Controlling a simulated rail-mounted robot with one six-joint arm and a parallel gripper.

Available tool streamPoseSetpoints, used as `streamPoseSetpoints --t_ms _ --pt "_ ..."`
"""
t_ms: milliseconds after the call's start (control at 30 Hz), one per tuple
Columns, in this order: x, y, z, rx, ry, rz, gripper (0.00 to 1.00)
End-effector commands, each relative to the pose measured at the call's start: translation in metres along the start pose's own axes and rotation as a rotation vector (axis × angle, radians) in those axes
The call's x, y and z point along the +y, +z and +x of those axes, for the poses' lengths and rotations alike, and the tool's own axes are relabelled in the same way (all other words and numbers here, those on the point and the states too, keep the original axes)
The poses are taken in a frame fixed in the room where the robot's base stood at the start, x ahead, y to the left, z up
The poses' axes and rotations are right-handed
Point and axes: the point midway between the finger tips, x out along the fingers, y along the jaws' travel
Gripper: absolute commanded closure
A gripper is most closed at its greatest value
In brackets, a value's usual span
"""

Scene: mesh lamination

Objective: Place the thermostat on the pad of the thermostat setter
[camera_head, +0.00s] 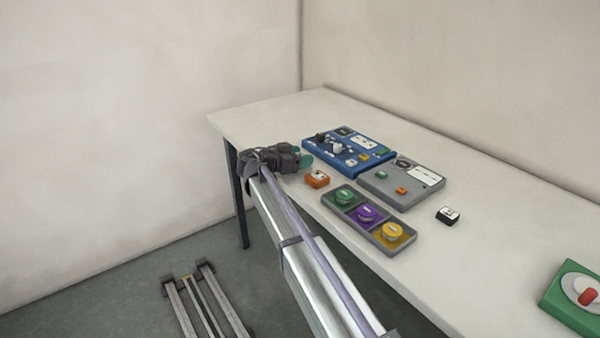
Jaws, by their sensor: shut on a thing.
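My gripper (303,158) is over the table's left part, beside the front left corner of a blue panel (352,160). It is dark with teal parts at its end. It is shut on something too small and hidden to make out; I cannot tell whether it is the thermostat. A small orange box (317,179) with a pale top is just below and right of my gripper. A small black box with a white top (448,215) lies farther right. The thermostat setter and its pad cannot be singled out for certain among the blue panel and the grey panel (420,196).
A grey tray (377,224) with green, purple and yellow round pieces lies at the white table's (510,250) front edge. A green box with a red knob (575,298) is at far right. The table is clear between it and the black box. Walls stand behind.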

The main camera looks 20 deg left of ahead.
Motion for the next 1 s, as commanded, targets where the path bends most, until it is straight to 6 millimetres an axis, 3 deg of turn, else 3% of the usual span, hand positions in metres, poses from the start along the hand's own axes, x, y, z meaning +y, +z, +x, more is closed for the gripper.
streamPoseSetpoints --t_ms 33,67,467,500,700,767,1000 --pt "-0.0001 0.0226 0.0046 0.000 0.000 0.000 0.66" --pt "-0.0001 0.0264 0.0053 0.000 0.000 0.000 0.66" --pt "-0.0001 0.0274 0.0056 0.000 0.000 0.000 0.66" --pt "-0.0001 0.0266 0.0054 0.000 0.000 0.000 0.39" --pt "-0.0001 0.0259 0.0052 0.000 0.000 0.000 0.20" --pt "-0.0001 0.0259 0.0052 0.000 0.000 0.000 0.15" --pt "-0.0001 0.0258 0.0037 0.000 0.000 0.000 0.15"
